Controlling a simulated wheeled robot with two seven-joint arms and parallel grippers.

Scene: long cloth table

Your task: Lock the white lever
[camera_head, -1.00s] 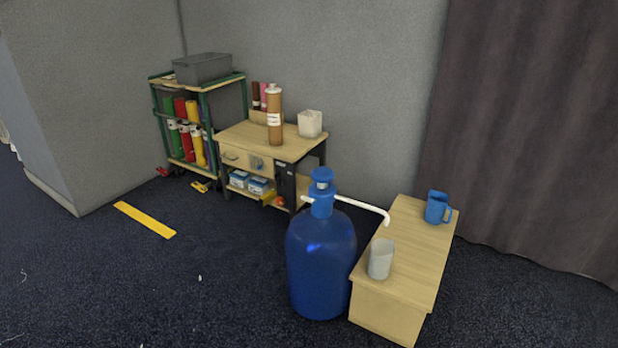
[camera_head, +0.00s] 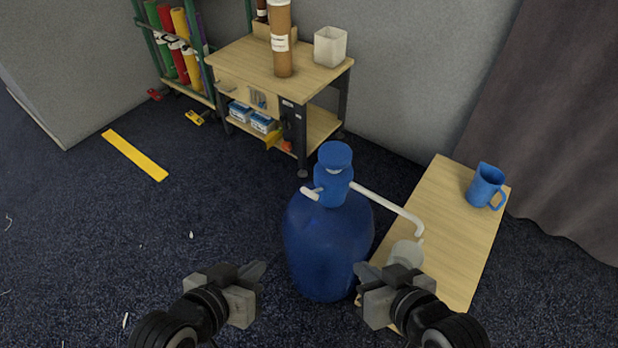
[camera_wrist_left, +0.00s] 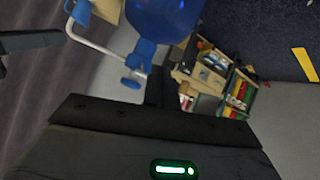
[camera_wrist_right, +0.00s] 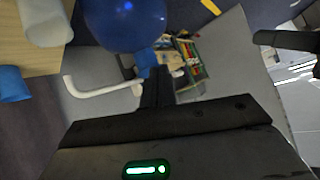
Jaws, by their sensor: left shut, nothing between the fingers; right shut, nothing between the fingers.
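A blue water bottle (camera_head: 328,245) stands on the floor with a blue pump head (camera_head: 333,178) on top. A short white lever (camera_head: 310,193) sticks out of the pump's left side, and a long white spout (camera_head: 385,206) reaches right over a pale cup (camera_head: 405,254). My left gripper (camera_head: 256,274) is shut and empty, left of the bottle and in front of it. My right gripper (camera_head: 362,280) is shut and empty, in front of the bottle's right side, overlapping the cup in view. The wrist views show the pump upside down; the spout is also in the right wrist view (camera_wrist_right: 95,92).
A wooden bench (camera_head: 448,225) stands right of the bottle, bearing the cup and a blue mug (camera_head: 486,187). A shelf rack (camera_head: 199,60) stands further left.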

